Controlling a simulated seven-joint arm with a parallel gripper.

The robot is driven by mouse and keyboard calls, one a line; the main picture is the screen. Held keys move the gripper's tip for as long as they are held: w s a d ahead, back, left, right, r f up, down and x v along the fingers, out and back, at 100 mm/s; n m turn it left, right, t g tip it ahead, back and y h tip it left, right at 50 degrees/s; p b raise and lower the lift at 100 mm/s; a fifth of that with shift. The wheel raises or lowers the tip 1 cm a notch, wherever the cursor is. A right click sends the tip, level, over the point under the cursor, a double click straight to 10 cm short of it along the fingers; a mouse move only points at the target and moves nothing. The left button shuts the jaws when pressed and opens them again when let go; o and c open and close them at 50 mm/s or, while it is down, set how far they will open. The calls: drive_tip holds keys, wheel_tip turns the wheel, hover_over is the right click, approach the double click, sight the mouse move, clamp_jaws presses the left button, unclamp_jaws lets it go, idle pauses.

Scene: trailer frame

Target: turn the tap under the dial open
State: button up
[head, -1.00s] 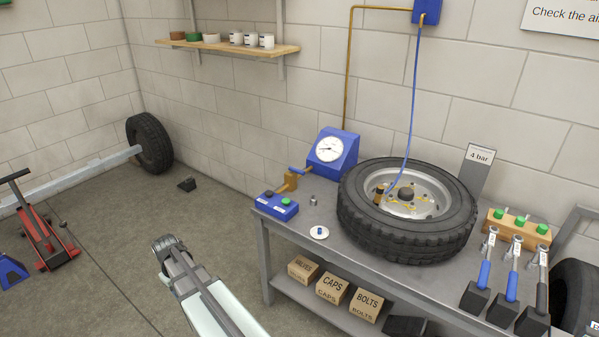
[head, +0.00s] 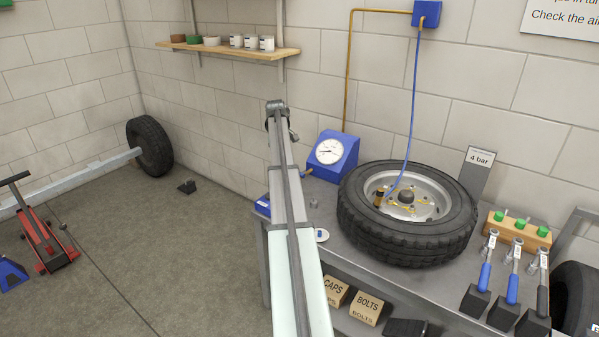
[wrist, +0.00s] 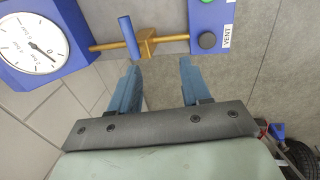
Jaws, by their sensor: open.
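The tap shows in the wrist view as a blue lever handle (wrist: 130,38) on a brass body (wrist: 147,42), with a brass pipe running left to the dial (wrist: 32,45). The lever lies across the pipe. In the head view the dial (head: 328,151) sits in a blue housing on the bench, and my arm hides most of the tap. My gripper (wrist: 160,68) is open and empty. Its two fingers point toward the tap, with the lever just beyond the left finger's tip; I see no contact.
A blue box with a VENT button (wrist: 207,40) is right of the tap in the wrist view. In the head view a tyre (head: 407,213) lies on the bench (head: 345,258), right of the dial. The wall is close behind. Open floor (head: 130,250) is left of the bench.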

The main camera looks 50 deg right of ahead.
drive_tip(key=s+d+r, duration=0.2)
drive_tip(key=d+r, duration=0.1)
drive_tip(key=d, duration=0.2)
drive_tip(key=f, duration=0.4)
drive_tip(key=d+f, duration=0.1)
drive_tip(key=f, duration=0.4)
drive_tip(key=d+f, duration=0.1)
drive_tip(key=f, duration=0.3)
drive_tip(key=shift+s+d+f, duration=0.2)
drive_tip(key=shift+s+d, duration=0.05)
clamp_jaws()
